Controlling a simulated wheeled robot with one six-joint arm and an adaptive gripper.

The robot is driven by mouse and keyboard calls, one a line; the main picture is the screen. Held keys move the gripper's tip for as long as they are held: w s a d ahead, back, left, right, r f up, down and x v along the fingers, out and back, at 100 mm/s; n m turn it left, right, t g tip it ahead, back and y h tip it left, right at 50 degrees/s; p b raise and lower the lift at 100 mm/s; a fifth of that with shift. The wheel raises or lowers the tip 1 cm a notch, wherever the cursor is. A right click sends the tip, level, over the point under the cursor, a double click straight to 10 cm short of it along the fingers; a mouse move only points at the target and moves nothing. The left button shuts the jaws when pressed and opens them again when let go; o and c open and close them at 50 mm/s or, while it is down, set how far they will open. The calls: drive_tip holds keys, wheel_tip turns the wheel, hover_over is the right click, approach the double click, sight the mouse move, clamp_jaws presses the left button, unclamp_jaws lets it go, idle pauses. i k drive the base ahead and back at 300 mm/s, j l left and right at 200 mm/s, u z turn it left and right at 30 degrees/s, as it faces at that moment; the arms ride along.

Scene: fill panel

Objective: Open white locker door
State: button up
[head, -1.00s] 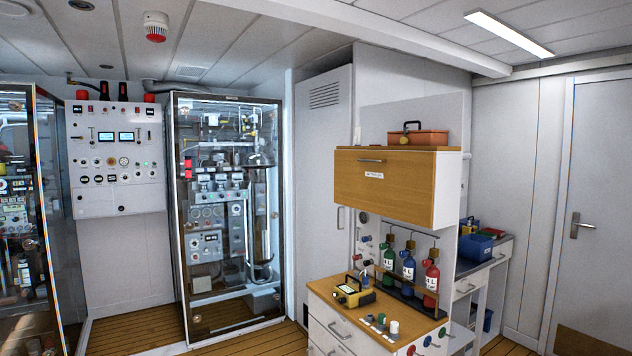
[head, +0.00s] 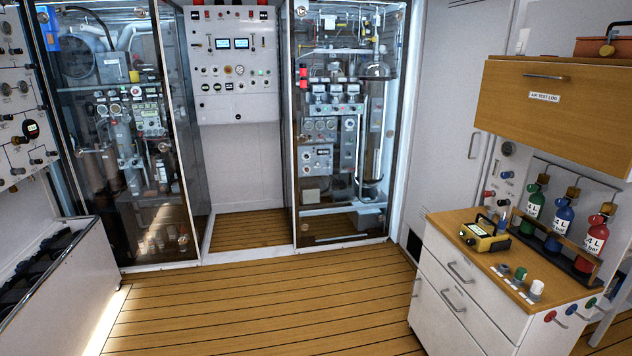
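The tall white locker door (head: 452,105) stands at the back right, between the glass-fronted cabinet and the wooden wall cupboard. It looks shut. Its slim vertical handle (head: 473,146) is on the door's right side. The drawer unit in front hides the lower right part of the door. My gripper does not show in the head view.
A white drawer unit (head: 462,318) with a wooden top stands at the right front, holding a yellow device (head: 485,236) and several bottles. Glass-fronted cabinets (head: 345,130) line the back. A white bin (head: 50,270) is at left. The plank floor (head: 270,300) between is clear.

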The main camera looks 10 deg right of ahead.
sight(448, 153)
drive_tip(key=i, duration=1.8)
drive_tip(key=i+j+z, duration=0.25)
drive_tip(key=i, duration=0.35)
drive_tip(key=i+j+z, duration=0.15)
drive_tip(key=i+z, duration=0.15)
drive_tip(key=i, duration=0.25)
drive_tip(key=i+j+z, duration=0.25)
drive_tip(key=i+j, duration=0.15)
drive_tip(key=i, duration=0.15)
drive_tip(key=i+j+z, duration=0.95)
drive_tip(key=j, duration=0.2)
drive_tip(key=k, duration=0.05)
